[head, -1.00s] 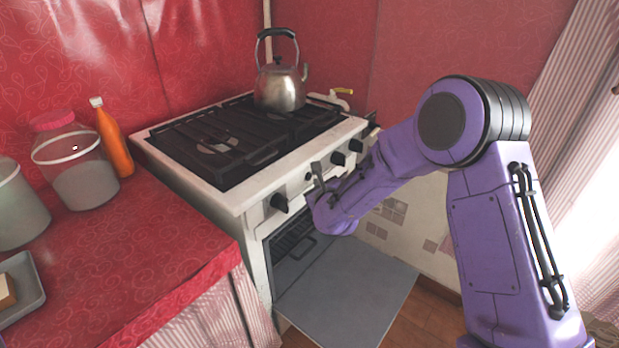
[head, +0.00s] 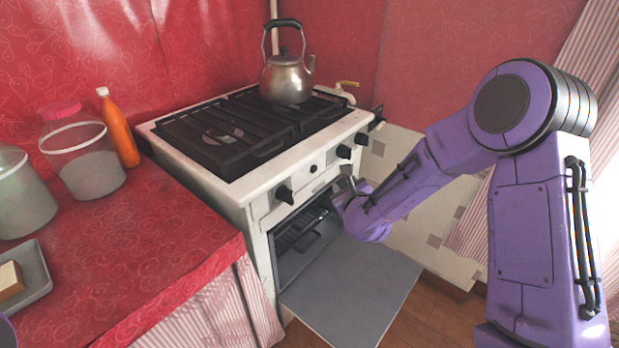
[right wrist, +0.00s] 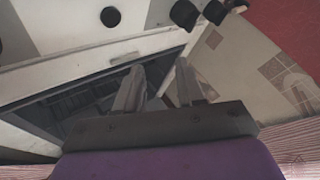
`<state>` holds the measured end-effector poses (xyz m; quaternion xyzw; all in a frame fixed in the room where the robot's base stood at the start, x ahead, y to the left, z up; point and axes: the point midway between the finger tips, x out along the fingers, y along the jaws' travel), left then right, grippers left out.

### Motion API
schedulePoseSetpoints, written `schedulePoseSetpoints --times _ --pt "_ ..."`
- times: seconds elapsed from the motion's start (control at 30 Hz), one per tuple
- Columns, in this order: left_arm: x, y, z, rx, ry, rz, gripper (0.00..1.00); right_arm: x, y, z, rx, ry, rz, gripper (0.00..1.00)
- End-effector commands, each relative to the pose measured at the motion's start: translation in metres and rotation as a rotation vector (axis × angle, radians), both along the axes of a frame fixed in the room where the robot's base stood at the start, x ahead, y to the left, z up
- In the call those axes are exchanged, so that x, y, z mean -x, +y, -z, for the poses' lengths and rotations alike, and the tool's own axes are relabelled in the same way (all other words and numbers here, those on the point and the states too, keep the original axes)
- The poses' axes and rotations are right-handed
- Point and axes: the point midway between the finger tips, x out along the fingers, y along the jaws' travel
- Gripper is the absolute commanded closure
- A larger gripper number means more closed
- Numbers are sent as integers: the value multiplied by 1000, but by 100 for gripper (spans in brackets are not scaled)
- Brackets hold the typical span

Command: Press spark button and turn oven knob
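The white stove (head: 255,185) has a front panel with black knobs: one at the left (head: 283,193) and two at the right (head: 343,151) (head: 361,138). A small round black button (head: 313,168) sits between them; it also shows in the right wrist view (right wrist: 110,16), left of two knobs (right wrist: 184,14) (right wrist: 215,11). The oven door (head: 350,290) hangs open. My right gripper (head: 344,181) is just below and in front of the right knobs, apart from the button. Its two fingers (right wrist: 157,85) are spread with nothing between them. My left gripper is out of view.
A steel kettle (head: 287,78) stands on the black grates at the back. A red counter (head: 150,225) at left holds an orange bottle (head: 117,128), clear jars (head: 85,165) and a grey tray (head: 38,285). The open door juts into the floor space.

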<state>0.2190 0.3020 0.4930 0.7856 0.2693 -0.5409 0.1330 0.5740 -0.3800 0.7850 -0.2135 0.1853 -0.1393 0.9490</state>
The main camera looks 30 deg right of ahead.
Motion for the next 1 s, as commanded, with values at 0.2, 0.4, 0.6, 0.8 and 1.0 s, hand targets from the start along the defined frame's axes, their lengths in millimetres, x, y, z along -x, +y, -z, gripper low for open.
schedulePoseSetpoints --times 0.2,0.4,0.6,0.8,1.0 --pt "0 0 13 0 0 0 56 27 17 11 667 73 -392 62" --pt "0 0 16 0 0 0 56 55 56 9 1524 27 -706 62" --pt "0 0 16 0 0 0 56 82 95 0 2307 -125 -755 62" --pt "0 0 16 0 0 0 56 85 104 -7 2683 -145 -642 62" --pt "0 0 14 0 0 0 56 65 113 -7 2724 -141 -633 62"
